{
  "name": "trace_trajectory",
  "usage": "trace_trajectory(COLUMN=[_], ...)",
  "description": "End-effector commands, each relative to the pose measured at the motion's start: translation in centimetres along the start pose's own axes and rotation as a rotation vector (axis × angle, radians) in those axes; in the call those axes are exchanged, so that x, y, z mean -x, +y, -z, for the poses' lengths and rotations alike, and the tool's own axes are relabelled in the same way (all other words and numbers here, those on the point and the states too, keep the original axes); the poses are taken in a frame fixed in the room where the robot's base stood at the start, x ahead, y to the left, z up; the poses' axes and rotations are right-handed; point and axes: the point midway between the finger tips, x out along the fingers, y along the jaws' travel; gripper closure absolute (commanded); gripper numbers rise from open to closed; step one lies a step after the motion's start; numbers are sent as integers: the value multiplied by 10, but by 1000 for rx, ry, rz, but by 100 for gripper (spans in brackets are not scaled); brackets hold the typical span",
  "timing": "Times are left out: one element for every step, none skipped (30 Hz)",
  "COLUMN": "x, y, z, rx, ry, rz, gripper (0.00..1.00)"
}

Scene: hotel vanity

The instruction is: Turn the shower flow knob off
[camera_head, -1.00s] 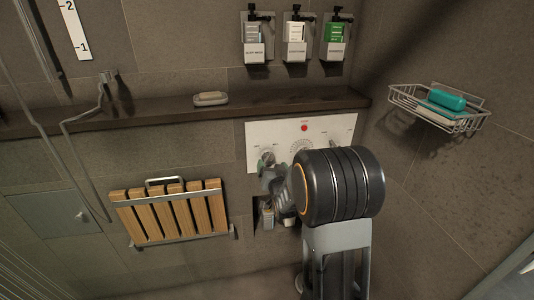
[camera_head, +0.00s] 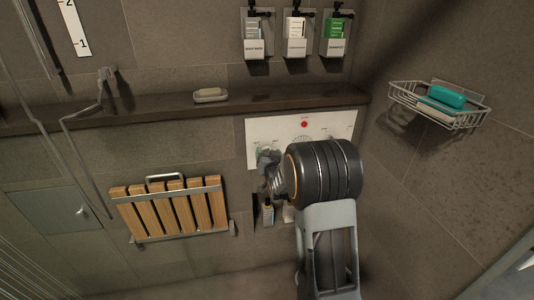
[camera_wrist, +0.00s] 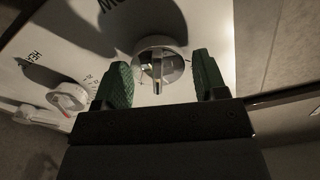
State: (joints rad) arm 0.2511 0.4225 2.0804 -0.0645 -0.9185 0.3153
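A white control panel (camera_head: 285,126) is on the wall. It also fills much of the wrist view (camera_wrist: 205,20). My gripper (camera_head: 267,160) is at the panel's lower left in the head view and hides that part. In the wrist view my gripper (camera_wrist: 161,63) is open, with one green finger on each side of a round metal knob (camera_wrist: 148,47) with a bar handle. Contact with the knob cannot be told. Its label is cut off, so I cannot read whether it is the flow knob. A white knob (camera_wrist: 68,97) near the word "HEAT" is to the left.
A dark ledge (camera_head: 165,111) runs above the panel, with a soap dish (camera_head: 210,96) on it. A folded slatted seat (camera_head: 171,207) is on the wall to the left. A wire basket (camera_head: 455,122) is at right.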

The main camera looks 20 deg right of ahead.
Motion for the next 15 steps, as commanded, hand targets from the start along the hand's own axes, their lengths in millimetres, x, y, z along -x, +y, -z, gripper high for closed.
trace_trajectory(x=[0, 0, 0, 0, 0, 0, 0, 0, 0, 0, 0, 0, 0, 0, 0], y=[0, 0, 0, 0, 0, 0, 0, 0, 0, -1, -1, -1, -1, -1, -1], z=[0, 0, 0, 0, 0, 0, 0, 0, 0, 0, 0, 0, 0, 0, -1], rx=[0, 0, 0, 0, 0, 0, 0, 0, 0, 0, 0, 1, 1, 3, 6], ry=[0, 0, 0, 0, 0, 0, 0, 0, 0, 0, 0, 0, 0, 0, 0], rz=[0, 0, 0, 0, 0, 0, 0, 1, 1, 1, 1, 2, 2, 2, 2], gripper=[40, 42, 46, 49, 52, 56, 59, 62, 65, 68, 71, 72, 72, 72, 72])
